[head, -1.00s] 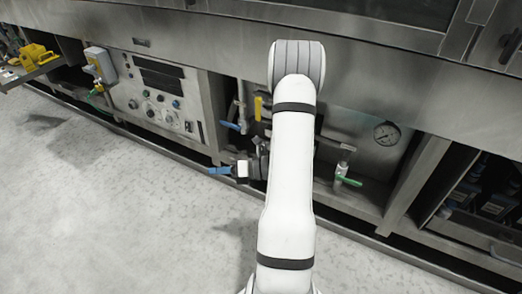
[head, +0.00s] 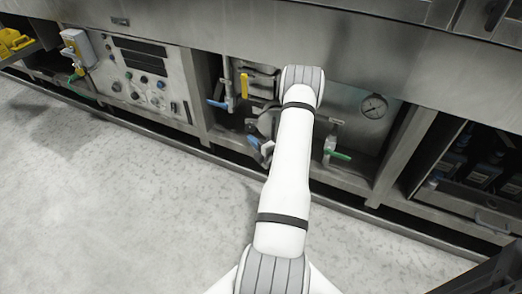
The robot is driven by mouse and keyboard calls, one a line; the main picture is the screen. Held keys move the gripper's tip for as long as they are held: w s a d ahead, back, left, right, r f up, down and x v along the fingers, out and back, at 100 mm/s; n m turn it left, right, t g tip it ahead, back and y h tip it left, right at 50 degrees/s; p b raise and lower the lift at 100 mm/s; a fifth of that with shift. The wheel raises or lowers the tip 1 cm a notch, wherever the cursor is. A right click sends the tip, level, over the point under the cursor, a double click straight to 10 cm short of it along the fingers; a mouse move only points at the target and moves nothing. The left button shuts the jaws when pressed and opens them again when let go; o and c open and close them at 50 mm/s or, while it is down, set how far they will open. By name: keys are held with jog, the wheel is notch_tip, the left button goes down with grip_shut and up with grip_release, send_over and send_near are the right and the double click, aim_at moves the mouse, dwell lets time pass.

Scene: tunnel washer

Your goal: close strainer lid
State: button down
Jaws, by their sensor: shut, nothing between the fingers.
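My gripper (head: 256,143), with blue fingertips and a white patch behind them, shows just left of my white arm, low in the open bay. Its fingers look like one narrow blue piece, so it is shut, and I see nothing held. A rounded grey metal part (head: 267,122) sits right above it, partly behind my arm. It may be the strainer or its lid; I cannot tell which, nor how far the lid stands open. I cannot tell whether the gripper touches it. My arm hides much of the bay's middle.
A blue-handled valve (head: 217,104) and a yellow handle (head: 244,86) are left of my arm. A green-handled valve (head: 337,155) and a round gauge (head: 374,106) are right of it. A control panel (head: 145,80) stands left. The grey floor (head: 120,210) in front is clear.

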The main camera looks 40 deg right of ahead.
aim_at(251, 131)
jog(key=shift+w+d+b, duration=0.3)
jog(key=shift+w+d, duration=0.2)
jog(key=shift+w, duration=0.35)
jog(key=shift+w+d+b, duration=0.3)
jog(key=shift+w+d, duration=0.25)
jog(key=shift+w, duration=0.35)
jog(key=shift+w+d+b, duration=0.3)
jog(key=shift+w+d, duration=0.2)
jog(key=shift+w, duration=0.35)
